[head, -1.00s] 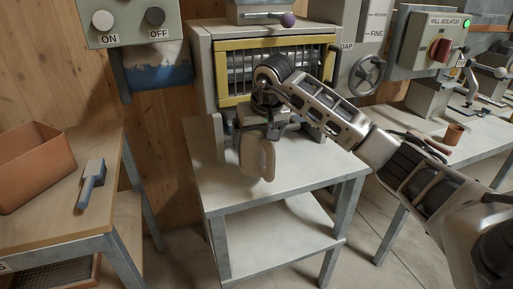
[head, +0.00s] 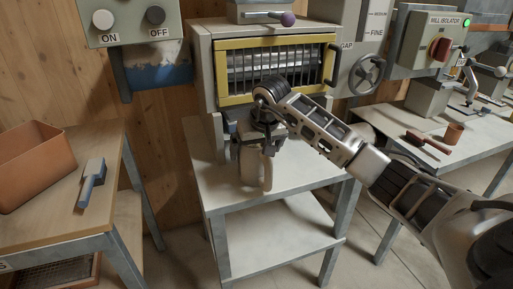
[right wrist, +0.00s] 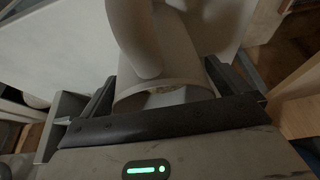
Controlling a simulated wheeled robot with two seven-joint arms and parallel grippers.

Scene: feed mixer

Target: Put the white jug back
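The white jug (head: 249,166), shaded beige in the head view, is upright or nearly so over the pale table below the yellow-framed grille. Its handle (head: 267,171) is toward the right front. I cannot tell whether its base touches the tabletop (head: 312,170). My right gripper (head: 262,137) is at the jug's top. In the right wrist view the jug (right wrist: 172,50) lies between the two fingers (right wrist: 163,92), its rim close to the palm and its handle toward the camera. The fingers appear closed on its sides. My left gripper is in neither view.
The machine with a yellow-framed grille (head: 220,75) stands directly behind the jug. A wooden bench at left holds an orange bin (head: 35,165) and a grey-blue tool (head: 91,183). A right bench holds a brush (head: 428,142) and a brown cup (head: 453,134). The tabletop right of the jug is clear.

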